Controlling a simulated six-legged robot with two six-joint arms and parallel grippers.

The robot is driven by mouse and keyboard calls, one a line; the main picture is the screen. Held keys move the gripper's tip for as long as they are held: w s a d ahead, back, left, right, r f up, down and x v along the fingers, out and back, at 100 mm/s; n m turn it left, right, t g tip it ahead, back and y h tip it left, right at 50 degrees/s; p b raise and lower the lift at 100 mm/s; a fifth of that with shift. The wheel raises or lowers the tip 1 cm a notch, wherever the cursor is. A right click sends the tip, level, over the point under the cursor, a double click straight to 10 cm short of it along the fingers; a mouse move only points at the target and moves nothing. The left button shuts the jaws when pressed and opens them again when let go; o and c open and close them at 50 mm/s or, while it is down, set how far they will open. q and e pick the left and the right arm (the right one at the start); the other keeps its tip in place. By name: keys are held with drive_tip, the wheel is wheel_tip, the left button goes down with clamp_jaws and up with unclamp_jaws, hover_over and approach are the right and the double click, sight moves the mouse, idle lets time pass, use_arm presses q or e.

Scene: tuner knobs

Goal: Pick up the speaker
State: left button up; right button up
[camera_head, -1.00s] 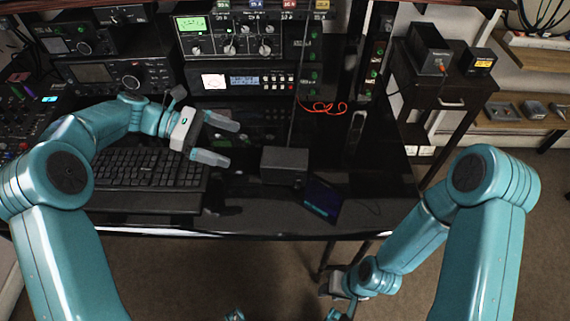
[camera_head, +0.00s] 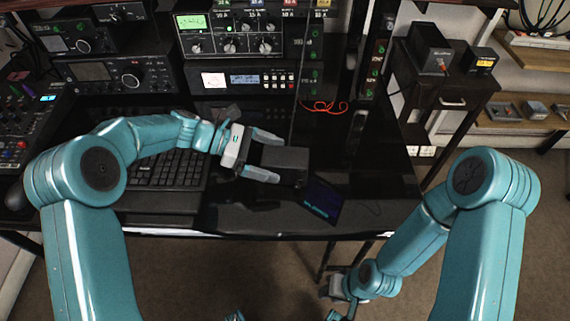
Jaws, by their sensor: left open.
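The speaker, seemingly the dark grey box (camera_head: 287,158), stands on the glossy black desk (camera_head: 375,185) near its middle. My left gripper (camera_head: 265,155) is open at the box's left end, one finger toward its far side and one toward its near side. The box's left end lies at or just between the fingertips; I cannot tell whether they touch it. My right gripper (camera_head: 338,300) is low at the bottom, below the desk's front edge, and its fingers are too unclear to read.
A small tilted screen (camera_head: 322,201) stands just right of and nearer than the box. A keyboard (camera_head: 165,180) lies under my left arm. Radio gear (camera_head: 245,82) lines the back, with an orange cable (camera_head: 325,107). The desk's right part is mostly clear.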

use_arm(q)
drive_tip(key=c, duration=1)
wheel_tip(320, 180, up, 10)
drive_tip(key=shift+r+p, duration=0.1)
drive_tip(key=shift+p, duration=0.6)
drive_tip(key=shift+f, duration=0.35)
drive_tip(key=shift+f+b, duration=2)
drive_tip(key=shift+f, duration=2.7)
